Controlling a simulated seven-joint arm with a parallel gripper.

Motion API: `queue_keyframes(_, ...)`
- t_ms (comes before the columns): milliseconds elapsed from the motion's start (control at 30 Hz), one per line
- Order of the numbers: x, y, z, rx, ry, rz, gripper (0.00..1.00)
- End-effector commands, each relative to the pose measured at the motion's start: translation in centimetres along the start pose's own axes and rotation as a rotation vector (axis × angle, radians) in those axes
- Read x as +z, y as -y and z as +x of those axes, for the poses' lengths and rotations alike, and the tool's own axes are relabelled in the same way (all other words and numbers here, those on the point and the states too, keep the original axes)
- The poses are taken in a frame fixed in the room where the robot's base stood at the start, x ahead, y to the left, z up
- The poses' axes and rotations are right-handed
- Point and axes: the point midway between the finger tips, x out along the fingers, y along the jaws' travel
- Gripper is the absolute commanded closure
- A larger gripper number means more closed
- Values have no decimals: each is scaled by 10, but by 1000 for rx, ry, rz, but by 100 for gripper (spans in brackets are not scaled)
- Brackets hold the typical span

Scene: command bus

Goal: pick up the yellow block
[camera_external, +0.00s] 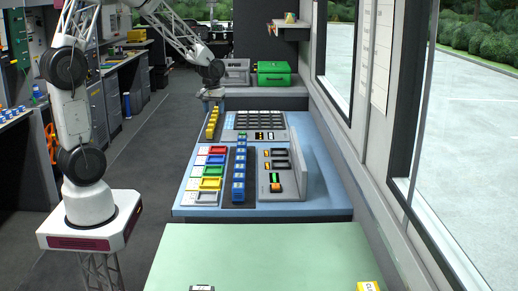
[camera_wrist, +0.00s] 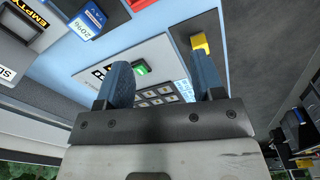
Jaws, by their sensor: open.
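A row of yellow blocks (camera_external: 212,124) stands in a narrow rail at the far left of the blue console. In the wrist view one yellow block (camera_wrist: 200,44) shows just beyond the tip of my right-hand finger, in a grey rail. I cannot tell which block of the row it is. My gripper (camera_external: 212,95) is at the far end of the console, close to the far end of the row. In the wrist view my gripper (camera_wrist: 165,78) is open, with its two blue fingers apart and nothing visible held between them.
Coloured trays (camera_external: 211,171) line the console's left side. A dark rail of blue blocks (camera_external: 239,172) runs beside them. A grey panel (camera_external: 275,174) with an upright wall stands to the right. A green case (camera_external: 273,73) sits behind. The green table (camera_external: 255,262) in front is mostly bare.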

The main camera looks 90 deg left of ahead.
Motion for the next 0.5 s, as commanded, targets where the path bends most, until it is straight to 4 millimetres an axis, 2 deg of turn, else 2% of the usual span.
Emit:
queue_keyframes(33, -15, 10, 11, -5, 7, -42, 38)
queue_keyframes(200, -55, 39, 41, -16, 19, -161, 38)
queue_keyframes(333, -76, 58, 59, -23, 27, -228, 38)
queue_keyframes(500, -90, 70, 70, -26, 30, -274, 38)
